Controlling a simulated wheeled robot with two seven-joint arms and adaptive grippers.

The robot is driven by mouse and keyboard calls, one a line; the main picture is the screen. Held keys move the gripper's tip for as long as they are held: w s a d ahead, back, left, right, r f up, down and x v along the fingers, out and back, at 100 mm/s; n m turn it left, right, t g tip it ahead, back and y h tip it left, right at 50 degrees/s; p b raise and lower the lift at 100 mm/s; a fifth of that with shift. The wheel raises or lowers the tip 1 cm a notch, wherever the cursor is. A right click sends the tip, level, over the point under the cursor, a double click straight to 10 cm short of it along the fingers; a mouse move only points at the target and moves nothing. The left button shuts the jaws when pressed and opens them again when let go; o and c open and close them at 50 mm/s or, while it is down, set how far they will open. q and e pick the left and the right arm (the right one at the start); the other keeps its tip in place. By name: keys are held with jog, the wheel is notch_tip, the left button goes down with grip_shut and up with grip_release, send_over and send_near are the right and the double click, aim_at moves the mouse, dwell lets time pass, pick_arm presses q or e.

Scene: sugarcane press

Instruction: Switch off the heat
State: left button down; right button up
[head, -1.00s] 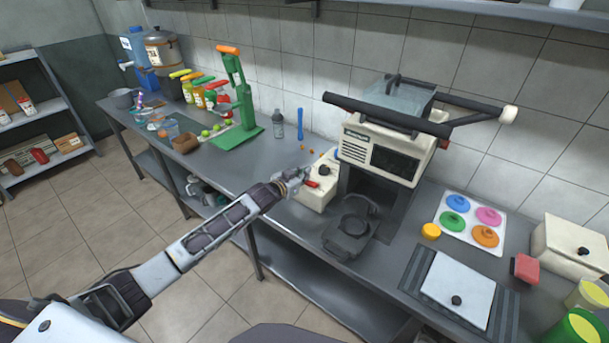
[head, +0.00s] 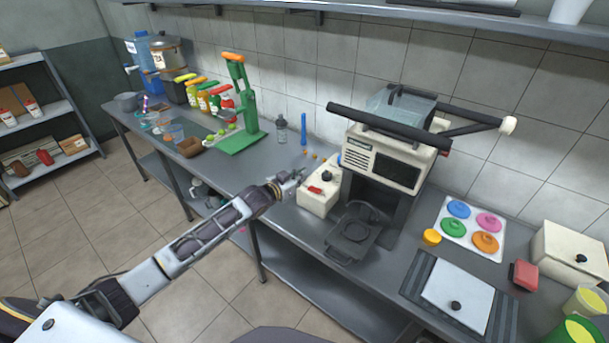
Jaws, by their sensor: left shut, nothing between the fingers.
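A white box (head: 313,203) stands on the counter left of the cream press machine (head: 385,160). It has a black knob (head: 327,175) and a small red switch (head: 314,189) on top. Which of these controls the heat, and its setting, I cannot tell. My left gripper (head: 297,176) is shut and empty, just left of the box's top, close to the red switch; a small gap seems to show. A dark tray (head: 352,238) juts out at the machine's front. My right gripper is not in view.
A green hand press (head: 247,110), a grey bottle (head: 281,130) and a blue stick (head: 303,129) stand behind. The counter (head: 235,172) left of the box is clear.

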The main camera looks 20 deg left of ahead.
pick_arm(q)
jog(key=v, duration=0.6)
jog(key=shift+s+a, duration=0.25)
jog(key=shift+r, duration=0.1)
dwell(0.5)
